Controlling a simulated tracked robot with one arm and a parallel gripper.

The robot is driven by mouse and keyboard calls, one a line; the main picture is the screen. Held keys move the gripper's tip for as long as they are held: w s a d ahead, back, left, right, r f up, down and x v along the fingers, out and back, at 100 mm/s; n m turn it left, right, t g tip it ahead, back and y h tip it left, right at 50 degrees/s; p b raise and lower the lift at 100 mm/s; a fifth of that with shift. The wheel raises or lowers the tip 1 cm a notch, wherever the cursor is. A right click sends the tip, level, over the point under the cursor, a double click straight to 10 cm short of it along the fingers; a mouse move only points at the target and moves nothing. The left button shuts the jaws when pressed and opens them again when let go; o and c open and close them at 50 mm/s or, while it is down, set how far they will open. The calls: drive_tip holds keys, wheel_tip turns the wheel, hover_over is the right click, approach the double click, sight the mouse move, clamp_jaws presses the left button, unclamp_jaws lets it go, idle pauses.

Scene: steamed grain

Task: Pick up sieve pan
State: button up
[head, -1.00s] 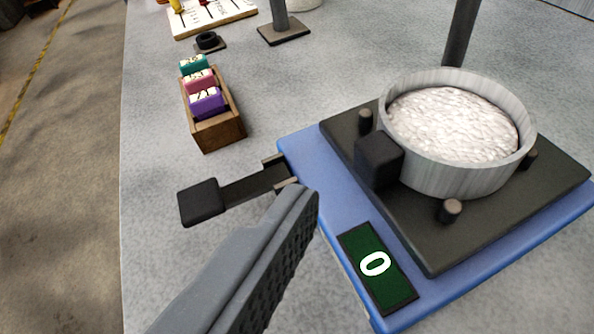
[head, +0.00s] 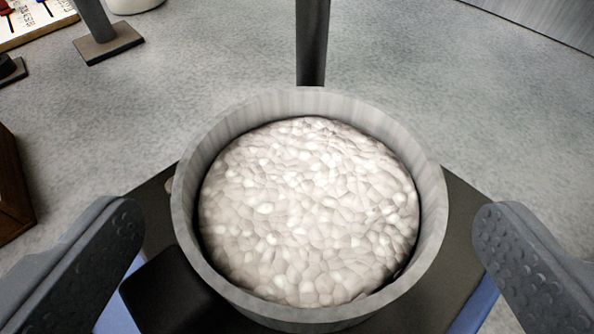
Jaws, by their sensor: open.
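The sieve pan (head: 433,200) is a round grey pan filled with pale grain (head: 305,210). It stands upright in the middle of the view, on a dark plate (head: 462,215) over a blue base (head: 478,305). My gripper (head: 308,228) is open, with one ridged finger to the left of the pan and the other to its right. A gap shows between each finger and the pan wall. A black block (head: 170,295) sits at the pan's near left. The pan's underside is hidden.
A dark upright post (head: 312,45) stands just behind the pan. A stand with a square foot (head: 108,42) and a marked board (head: 35,20) are at the far left. Part of a wooden box (head: 12,190) shows at the left edge. The grey table is clear at right.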

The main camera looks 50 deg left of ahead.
sight(309, 256)
drive_tip(key=x, duration=0.3)
drive_tip(key=shift+s, duration=0.1)
drive_tip(key=c, duration=1.6)
drive_tip(key=shift+r, duration=0.5)
wheel_tip(309, 256, up, 3)
drive_tip(key=shift+f+p, duration=0.1)
drive_tip(key=shift+p, duration=0.35)
drive_tip(key=s+d+r, duration=0.1)
drive_tip(key=s+d, duration=1)
drive_tip(key=shift+s+r+p, duration=0.15)
drive_tip(key=shift+s+p, duration=0.2)
drive_tip(key=shift+s, duration=0.05)
